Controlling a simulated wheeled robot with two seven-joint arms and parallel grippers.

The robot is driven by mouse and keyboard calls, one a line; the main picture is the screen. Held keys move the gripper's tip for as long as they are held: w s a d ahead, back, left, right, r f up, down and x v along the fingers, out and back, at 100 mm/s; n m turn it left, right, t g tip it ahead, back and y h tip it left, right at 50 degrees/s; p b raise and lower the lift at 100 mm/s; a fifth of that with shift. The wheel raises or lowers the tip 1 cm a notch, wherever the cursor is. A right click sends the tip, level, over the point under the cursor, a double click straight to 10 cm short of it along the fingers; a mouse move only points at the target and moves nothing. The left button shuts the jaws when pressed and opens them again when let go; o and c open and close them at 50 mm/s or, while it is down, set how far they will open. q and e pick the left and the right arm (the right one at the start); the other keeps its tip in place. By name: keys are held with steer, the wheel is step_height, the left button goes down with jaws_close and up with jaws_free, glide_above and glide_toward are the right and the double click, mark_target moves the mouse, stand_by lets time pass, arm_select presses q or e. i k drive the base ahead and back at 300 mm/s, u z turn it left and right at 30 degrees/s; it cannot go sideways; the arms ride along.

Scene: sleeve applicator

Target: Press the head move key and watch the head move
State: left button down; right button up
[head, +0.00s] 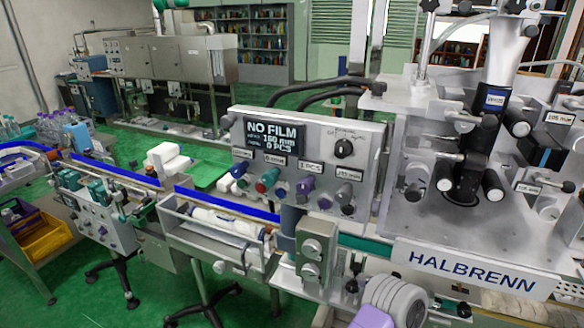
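The grey control panel (372,150) stands in the middle of the head view. Its dark display (270,136) reads "NO FILM", a value that looks like 150 mm, and "0 PCS". A black rotary knob (344,148) sits at the upper right of the panel. Below is a row of coloured buttons or knobs, among them a red one (262,186) and a purple one (305,186). Small labels sit above them, too small to read fully, so I cannot tell which is the head move key. The machine head (490,115) stands to the right, with a dark vertical cylinder. Neither gripper shows.
A conveyor with blue rails (225,202) runs left of the panel. A small box with two round knobs (318,243) stands below it. A white and purple ribbed part (397,300) is at the bottom edge. The "HALBRENN" sign (475,268) is at lower right. Green floor lies open at left.

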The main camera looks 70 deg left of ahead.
mark_target(348, 210)
steer(key=u, duration=2.2)
